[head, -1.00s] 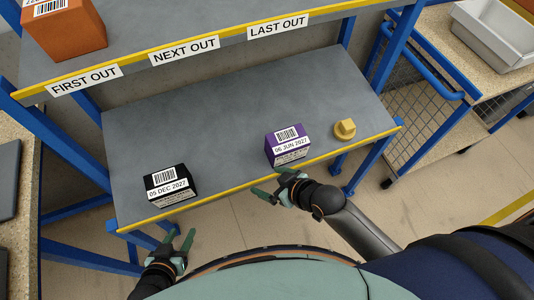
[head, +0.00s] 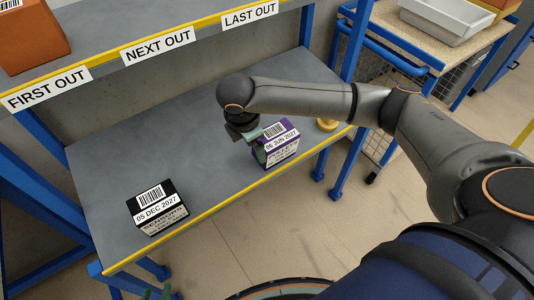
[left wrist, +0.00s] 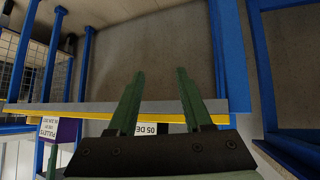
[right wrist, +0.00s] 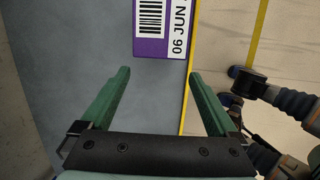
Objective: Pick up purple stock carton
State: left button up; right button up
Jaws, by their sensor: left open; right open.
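The purple stock carton (head: 282,155), labelled 06 JUN 2027, stands on the grey lower shelf (head: 200,130) near its yellow front edge. My right gripper (head: 256,146) is at the carton's left side, its fingers partly hidden in the head view. In the right wrist view the open fingers (right wrist: 162,80) are empty, with the purple carton (right wrist: 165,45) just beyond their tips. My left gripper (head: 158,293) barely shows at the bottom of the head view. In the left wrist view (left wrist: 160,85) it is open and empty, below the shelf front.
A black carton (head: 157,208), labelled 05 DEC 2027, stands at the shelf's front left. A yellow knobbed object (head: 326,124) is right of the purple carton, partly behind my right arm. An orange carton (head: 30,38) sits on the upper shelf. The shelf between the cartons is clear.

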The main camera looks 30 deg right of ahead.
aim_at(274, 137)
jog(key=d+r+h, duration=0.1)
jog(key=d, duration=0.1)
jog(key=d+r+h, duration=0.1)
jog(key=d+r, duration=0.1)
jog(key=shift+w+g+b, duration=0.1)
jog(key=shift+g+b, duration=0.2)
jog(key=shift+b, duration=0.1)
jog(key=shift+d, duration=0.25)
jog(key=b+x, duration=0.1)
jog(key=x, duration=0.5)
jog(key=shift+d+f, duration=0.1)
jog(key=shift+f, duration=0.2)
jog(key=b+x, duration=0.1)
jog(key=x, duration=0.3)
jog(key=shift+w+f, duration=0.1)
jog(key=shift+f, duration=0.25)
jog(key=shift+d+f, duration=0.2)
jog(key=shift+f, duration=0.15)
jog(key=c, duration=1.3)
jog(key=shift+w, duration=0.1)
